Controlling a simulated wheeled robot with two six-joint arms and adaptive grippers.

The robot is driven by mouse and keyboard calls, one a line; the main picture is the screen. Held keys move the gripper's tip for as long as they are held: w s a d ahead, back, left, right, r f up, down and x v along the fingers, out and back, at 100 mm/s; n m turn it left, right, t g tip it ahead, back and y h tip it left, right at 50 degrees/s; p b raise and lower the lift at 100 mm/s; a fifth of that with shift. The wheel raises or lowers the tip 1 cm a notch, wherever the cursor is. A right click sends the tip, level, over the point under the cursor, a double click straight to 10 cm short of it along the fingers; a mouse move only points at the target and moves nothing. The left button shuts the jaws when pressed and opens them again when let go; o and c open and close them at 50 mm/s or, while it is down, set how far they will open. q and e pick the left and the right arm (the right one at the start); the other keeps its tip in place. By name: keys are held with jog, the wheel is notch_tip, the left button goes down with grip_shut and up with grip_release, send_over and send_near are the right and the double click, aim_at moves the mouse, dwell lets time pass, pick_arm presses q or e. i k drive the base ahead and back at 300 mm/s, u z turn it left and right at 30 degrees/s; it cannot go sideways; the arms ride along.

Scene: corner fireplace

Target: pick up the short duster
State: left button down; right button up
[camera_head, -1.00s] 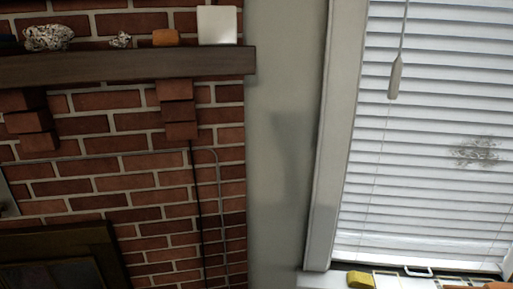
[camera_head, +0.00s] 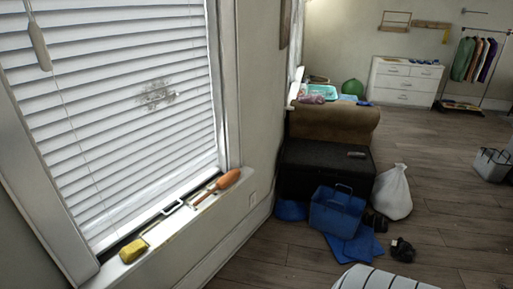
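An orange tool with a rounded, bulb-like end and a thin stem, which looks like the short duster (camera_head: 226,181), lies on the white windowsill (camera_head: 208,212) near its right end. Its rounded end is toward the right and its stem toward the lower left. Neither of my grippers is in view.
A yellow sponge (camera_head: 133,250) and a white handle-shaped item (camera_head: 172,208) share the sill. Blinds (camera_head: 110,110) with a dark smudge hang above. Right of the wall are a blue bin (camera_head: 338,213), a white sack (camera_head: 393,192) and a dark box (camera_head: 325,168). Wooden floor is open farther right.

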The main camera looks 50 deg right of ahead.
aim_at(231, 176)
jog(key=z, duration=1.4)
